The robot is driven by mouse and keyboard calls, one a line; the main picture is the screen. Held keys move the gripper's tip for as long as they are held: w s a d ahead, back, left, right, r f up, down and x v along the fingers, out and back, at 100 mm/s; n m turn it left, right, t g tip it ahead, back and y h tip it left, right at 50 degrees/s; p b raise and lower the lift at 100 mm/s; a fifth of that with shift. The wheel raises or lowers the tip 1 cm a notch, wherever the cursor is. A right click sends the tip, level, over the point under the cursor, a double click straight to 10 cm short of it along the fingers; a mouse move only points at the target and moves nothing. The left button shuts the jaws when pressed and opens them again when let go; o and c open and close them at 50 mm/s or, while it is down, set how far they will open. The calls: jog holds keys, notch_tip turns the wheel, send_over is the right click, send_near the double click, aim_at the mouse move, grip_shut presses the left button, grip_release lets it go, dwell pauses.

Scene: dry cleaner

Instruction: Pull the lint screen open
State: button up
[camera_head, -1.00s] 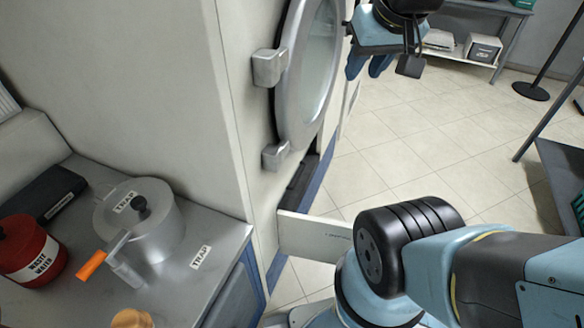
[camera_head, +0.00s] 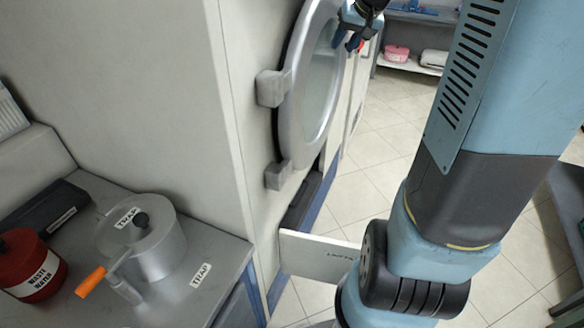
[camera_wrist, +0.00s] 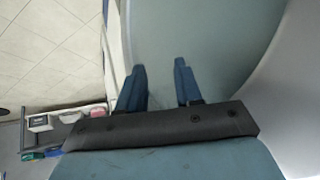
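A pale drawer-like panel with small lettering (camera_head: 318,258) sticks out low from the machine front in the head view. It may be the lint screen; I cannot read its label well. My gripper (camera_head: 350,38) is at the top of the head view, beside the round door, well above the panel and apart from it. In the wrist view my gripper (camera_wrist: 160,84) has its two blue fingers spread, with nothing between them. They point along the door's greenish glass. My arm hides part of the panel's right end.
The round metal-rimmed door (camera_head: 292,120) stands on the machine front. A steel counter (camera_head: 222,262) at left holds a lidded metal pot (camera_head: 158,248) with an orange-handled part and a red waste water can (camera_head: 32,268). Tiled floor (camera_head: 365,165) is open beyond; a shelf (camera_head: 408,66) stands behind.

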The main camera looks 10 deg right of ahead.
jog(key=w+d+f+m+y, duration=0.2)
jog(key=w+d+f, duration=1.1)
jog(key=d+f, duration=0.3)
jog(key=w+d+f+m+t, duration=0.1)
jog(key=d+f, duration=0.2)
jog(key=f, duration=0.3)
jog(key=w+d+f+m, duration=0.1)
jog(key=d+f, duration=0.3)
jog(key=f, duration=0.2)
jog(key=m+t+y, duration=0.2)
jog(key=y, duration=0.7)
send_near(300, 197)
jog(key=x, duration=1)
jog(key=shift+w+f, duration=0.1)
jog(key=shift+f, duration=0.3)
